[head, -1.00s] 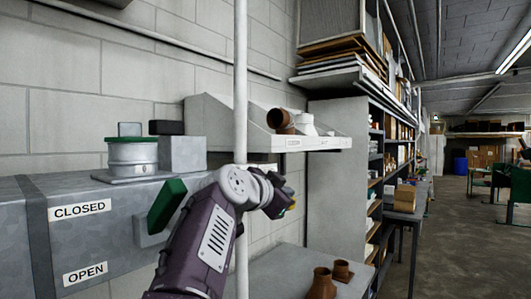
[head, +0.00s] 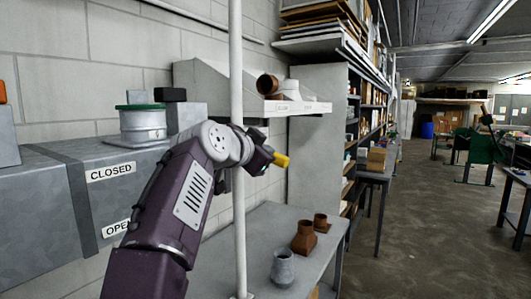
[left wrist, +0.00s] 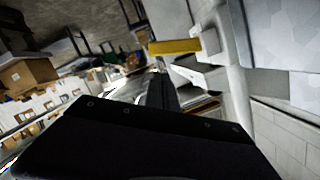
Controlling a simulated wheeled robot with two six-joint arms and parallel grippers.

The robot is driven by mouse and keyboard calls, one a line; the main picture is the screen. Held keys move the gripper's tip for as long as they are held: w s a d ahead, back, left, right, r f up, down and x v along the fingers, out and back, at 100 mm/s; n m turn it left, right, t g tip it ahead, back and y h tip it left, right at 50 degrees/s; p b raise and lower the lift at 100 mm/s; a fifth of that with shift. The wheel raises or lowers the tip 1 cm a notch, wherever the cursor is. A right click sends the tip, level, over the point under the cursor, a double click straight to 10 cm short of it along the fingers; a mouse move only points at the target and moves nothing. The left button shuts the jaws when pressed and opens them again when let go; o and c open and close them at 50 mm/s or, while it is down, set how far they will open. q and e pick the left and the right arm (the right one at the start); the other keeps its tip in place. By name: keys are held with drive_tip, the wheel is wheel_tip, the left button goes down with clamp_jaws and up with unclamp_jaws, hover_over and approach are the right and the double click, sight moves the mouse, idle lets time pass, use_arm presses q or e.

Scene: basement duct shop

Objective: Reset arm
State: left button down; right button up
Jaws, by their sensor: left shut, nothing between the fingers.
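My left arm rises in the head view, and my left gripper (head: 276,159) is at its end, in front of the wall and above the grey bench. Its jaws are shut with nothing held. A yellow piece shows at its tip; I cannot tell whether it belongs to the gripper. A yellow bar (left wrist: 175,46) also shows in the left wrist view, beyond the dark shut fingers (left wrist: 160,94). The grey duct box (head: 82,205) with CLOSED and OPEN labels is left of my arm, which partly covers the lower label. My right gripper is not in view.
A white vertical pole (head: 236,70) stands close by my left forearm. A wall shelf (head: 298,107) holds pipe fittings. The grey bench (head: 225,270) carries a grey pot (head: 283,268) and brown fittings (head: 304,238). Floor (head: 420,240) is open to the right.

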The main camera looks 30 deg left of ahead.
use_arm(q)
drive_tip(key=d+f+g+h, duration=0.1)
drive_tip(key=d+f+g, duration=0.35)
drive_tip(key=f, duration=0.95)
drive_tip(key=d+f+g+h, duration=0.2)
drive_tip(key=d+f, duration=0.5)
drive_tip(key=f, duration=0.6)
drive_tip(key=s+f+n+g+y, duration=0.2)
drive_tip(key=s+f+n+g, duration=0.4)
drive_tip(key=s+f, duration=1.7)
wheel_tip(320, 180, down, 5)
drive_tip(key=shift+s+a+r+n+g, duration=0.2)
drive_tip(key=shift+s+n+g, duration=0.15)
drive_tip(key=shift+g, duration=0.7)
